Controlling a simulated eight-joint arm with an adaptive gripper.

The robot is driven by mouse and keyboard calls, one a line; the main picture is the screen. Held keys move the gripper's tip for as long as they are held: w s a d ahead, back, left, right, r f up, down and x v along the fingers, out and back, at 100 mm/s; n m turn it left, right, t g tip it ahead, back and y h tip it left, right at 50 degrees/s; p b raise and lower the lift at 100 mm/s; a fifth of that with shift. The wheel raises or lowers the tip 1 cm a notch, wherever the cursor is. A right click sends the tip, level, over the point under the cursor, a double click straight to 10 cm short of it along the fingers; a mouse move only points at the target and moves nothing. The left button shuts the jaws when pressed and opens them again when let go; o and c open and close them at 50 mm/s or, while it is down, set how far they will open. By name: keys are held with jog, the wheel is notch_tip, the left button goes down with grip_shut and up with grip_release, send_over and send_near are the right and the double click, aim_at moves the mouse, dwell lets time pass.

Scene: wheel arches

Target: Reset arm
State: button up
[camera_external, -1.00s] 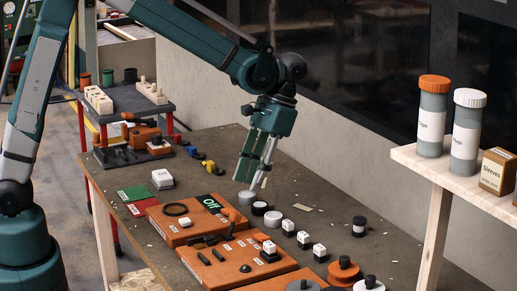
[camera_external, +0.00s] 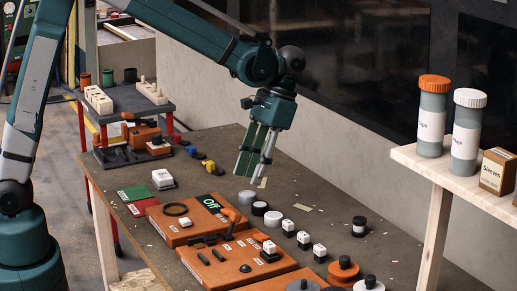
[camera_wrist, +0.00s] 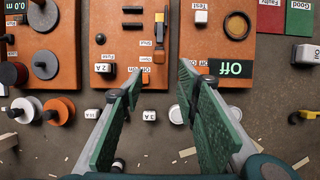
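My gripper (camera_external: 252,176) hangs pointing down above the far side of the workbench (camera_external: 320,220). Its two green-padded fingers are apart. In the wrist view my gripper (camera_wrist: 161,72) shows a clear gap between the fingers, with nothing held. Below it, the orange panel with the "Off" display (camera_external: 210,203) lies on the bench; that display also shows in the wrist view (camera_wrist: 232,68).
Several small labelled white blocks (camera_external: 288,226) stand in a row to the right. A shelf (camera_external: 455,180) with an orange-capped jar (camera_external: 432,120), a white-capped jar (camera_external: 466,125) and a "Sleeves" box (camera_external: 497,172) rises at the right. The space around the gripper is clear.

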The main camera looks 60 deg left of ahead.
jog(key=s+a+r+t, duration=0.2)
jog(key=s+a+t, duration=0.2)
jog(key=s, duration=0.4)
jog(key=s+a+r+t, duration=0.3)
jog(key=s+a, duration=0.1)
jog(key=s, duration=0.4)
jog(key=s+a+r+t, duration=0.2)
jog(key=s+a+t, duration=0.2)
jog(key=s, duration=0.4)
jog(key=shift+r+t, duration=0.3)
jog(key=shift+r, duration=0.05)
jog(key=shift+r, duration=0.1)
jog(key=shift+c, duration=0.4)
dwell(3.1)
